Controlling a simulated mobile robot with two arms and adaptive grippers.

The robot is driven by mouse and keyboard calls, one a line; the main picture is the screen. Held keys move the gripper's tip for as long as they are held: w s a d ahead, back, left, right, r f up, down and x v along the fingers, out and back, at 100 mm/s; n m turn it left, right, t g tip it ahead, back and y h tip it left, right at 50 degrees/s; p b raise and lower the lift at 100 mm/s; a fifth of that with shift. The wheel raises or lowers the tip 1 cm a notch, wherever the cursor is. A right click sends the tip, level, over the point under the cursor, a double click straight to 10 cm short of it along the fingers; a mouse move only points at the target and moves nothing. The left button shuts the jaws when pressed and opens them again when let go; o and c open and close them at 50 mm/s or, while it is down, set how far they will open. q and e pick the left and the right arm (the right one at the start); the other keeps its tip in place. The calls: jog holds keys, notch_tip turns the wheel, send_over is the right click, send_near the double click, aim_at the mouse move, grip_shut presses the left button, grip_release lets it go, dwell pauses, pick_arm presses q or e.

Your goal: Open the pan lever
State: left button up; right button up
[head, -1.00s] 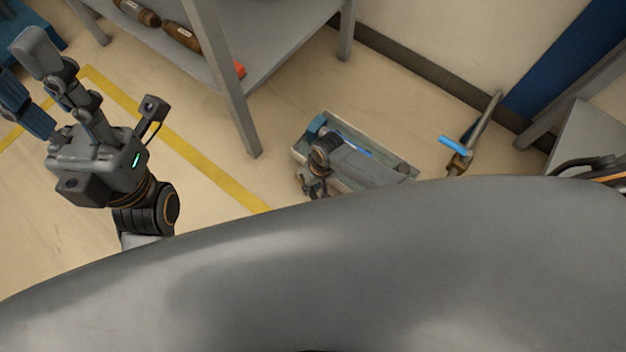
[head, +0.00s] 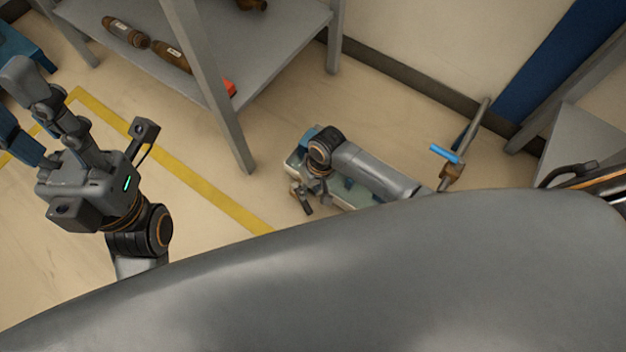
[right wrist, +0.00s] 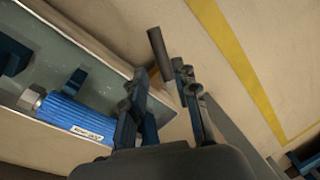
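The pan (head: 294,158) is a pale, shallow tray low at the centre of the head view, partly covered by my right arm. Its rim also shows in the right wrist view (right wrist: 100,58). A dark rod-like lever (right wrist: 158,52) stands beside the pan's edge in the right wrist view, just beyond and between the fingertips. My right gripper (head: 302,196) is at the pan's left end, with its fingers apart (right wrist: 162,75); contact with the lever cannot be told. My left gripper (head: 18,108) is raised at the far left, fingers spread and empty.
A blue cylinder (right wrist: 75,115) with a metal nut lies in the pan. A pipe with a blue handle (head: 446,153) stands to the right. A grey shelf (head: 250,50) with brown bottles stands behind. Floor left of the pan is clear, with a yellow line (head: 180,160).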

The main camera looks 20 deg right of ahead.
jog(key=r, duration=0.2)
jog(key=d+r, duration=0.1)
jog(key=r, duration=0.1)
jog(key=shift+w+r, duration=0.1)
jog(key=shift+r, duration=0.25)
